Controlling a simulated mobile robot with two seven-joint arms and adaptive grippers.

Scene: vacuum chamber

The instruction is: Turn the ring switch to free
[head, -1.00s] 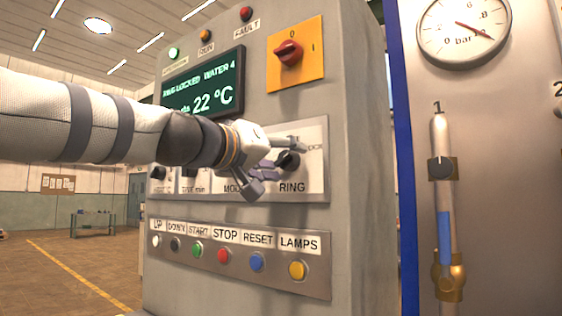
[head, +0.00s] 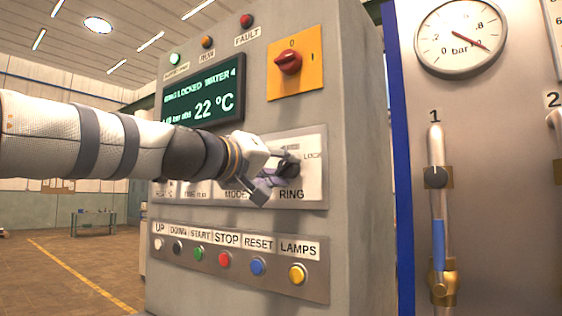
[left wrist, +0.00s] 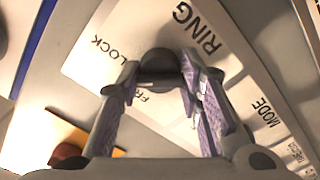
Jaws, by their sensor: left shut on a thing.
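The ring switch (head: 293,168) is a round black knob on a light plate, above the word RING and beside the word LOCK. It also shows in the left wrist view (left wrist: 159,60), where part of the word FREE is covered by a finger. My left gripper (head: 281,172) is at the switch, its fingers on either side of the knob's grip bar; the left wrist view shows the two fingers (left wrist: 160,82) closed on it. The fingers hide part of the knob, so its exact setting is hard to tell. My right gripper is not in view.
The display (head: 204,92) reads RING LOCKED and 22 °C. A red rotary switch (head: 289,62) on a yellow plate sits above. A row of push buttons, with the yellow lamps button (head: 297,275), lies below. A pressure gauge (head: 461,38) is at the right.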

